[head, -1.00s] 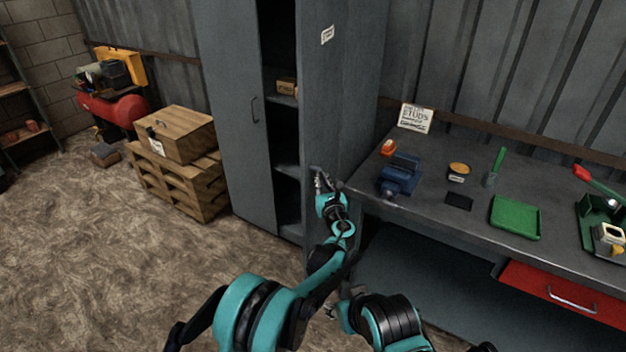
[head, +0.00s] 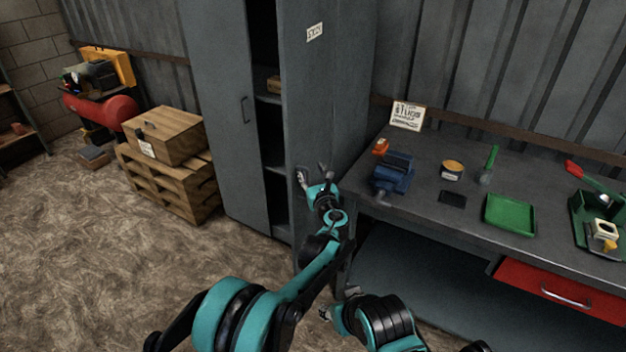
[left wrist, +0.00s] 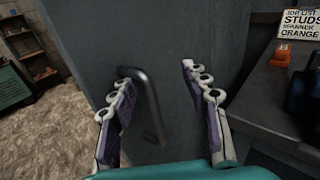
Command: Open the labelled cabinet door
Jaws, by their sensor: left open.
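The labelled cabinet door (head: 325,100) is the right-hand grey door, with a small white label (head: 315,32) high on it. It stands swung outward, and the dark shelved inside shows to its left. My left gripper (head: 314,175) is open at this door's face, at about mid-height. In the left wrist view, the door's dark bar handle (left wrist: 148,105) shows between the spread fingers of my left gripper (left wrist: 155,85), nearer the left finger. I cannot tell whether a finger touches it. My right gripper (head: 338,302) is low in the head view, partly hidden, its fingers unclear.
The left cabinet door (head: 215,110) has its own handle and looks shut. A workbench (head: 430,210) stands close on the right, with a blue vise (head: 393,175), a green tray (head: 510,213) and a job sign (head: 407,116). A crate on pallets (head: 170,185) stands left; floor before it is clear.

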